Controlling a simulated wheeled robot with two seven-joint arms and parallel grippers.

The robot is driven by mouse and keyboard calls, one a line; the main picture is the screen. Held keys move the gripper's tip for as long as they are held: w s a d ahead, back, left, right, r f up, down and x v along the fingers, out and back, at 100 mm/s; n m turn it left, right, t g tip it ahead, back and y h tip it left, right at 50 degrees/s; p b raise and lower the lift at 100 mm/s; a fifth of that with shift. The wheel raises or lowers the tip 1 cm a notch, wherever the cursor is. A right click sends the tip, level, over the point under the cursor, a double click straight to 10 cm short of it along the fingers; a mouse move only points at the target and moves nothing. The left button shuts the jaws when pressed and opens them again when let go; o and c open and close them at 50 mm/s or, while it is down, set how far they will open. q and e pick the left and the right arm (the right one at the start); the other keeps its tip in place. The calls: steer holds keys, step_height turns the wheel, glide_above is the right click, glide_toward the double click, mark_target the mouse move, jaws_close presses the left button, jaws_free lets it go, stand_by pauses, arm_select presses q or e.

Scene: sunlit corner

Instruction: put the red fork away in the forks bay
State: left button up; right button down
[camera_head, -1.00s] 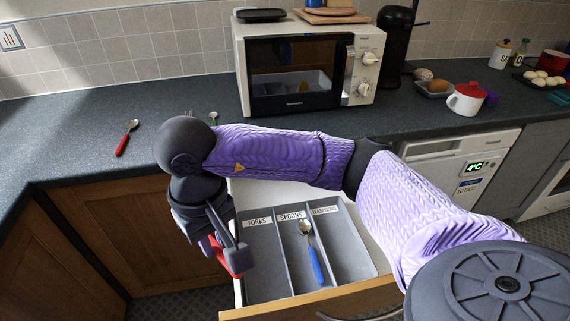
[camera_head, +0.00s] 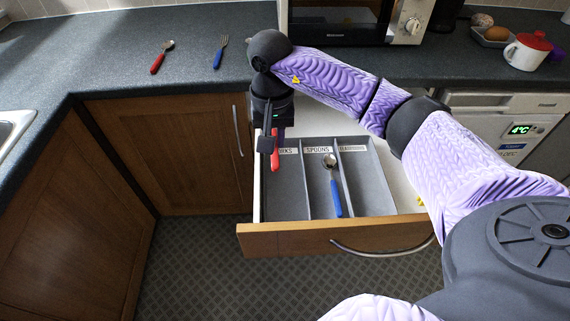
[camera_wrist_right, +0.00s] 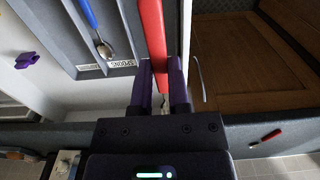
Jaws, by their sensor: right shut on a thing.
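My right gripper (camera_head: 270,142) is shut on the red fork (camera_head: 275,158), whose red handle (camera_wrist_right: 153,35) sticks out between the fingers in the right wrist view. The fork's prongs are hidden. In the head view, the fork overlaps the back left of the forks bay (camera_head: 286,195), the left compartment of the grey tray in the open drawer. The gripper partly hides the forks label. The forks bay's visible floor is empty. My left gripper is not in view.
A blue-handled spoon (camera_head: 334,185) lies in the middle, spoons bay; the right bay looks empty. The drawer front (camera_head: 290,240) is pulled out over the floor. On the counter lie a red-handled spoon (camera_head: 162,57) and a blue fork (camera_head: 220,53). A microwave stands behind.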

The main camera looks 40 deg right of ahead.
steer(key=b, duration=0.2)
glide_above(277, 196)
step_height(277, 196, down, 5)
step_height(277, 196, down, 13)
steer(key=b, duration=0.5)
steer(key=shift+r, duration=0.35)
steer(key=shift+d+f, duration=0.1)
steer(key=shift+f, duration=0.3)
steer(key=c, duration=0.9)
jaws_free()
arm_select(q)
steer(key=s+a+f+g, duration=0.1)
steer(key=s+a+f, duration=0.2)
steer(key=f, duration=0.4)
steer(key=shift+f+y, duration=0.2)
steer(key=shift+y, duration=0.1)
arm_select(e)
steer(key=shift+r, duration=0.1)
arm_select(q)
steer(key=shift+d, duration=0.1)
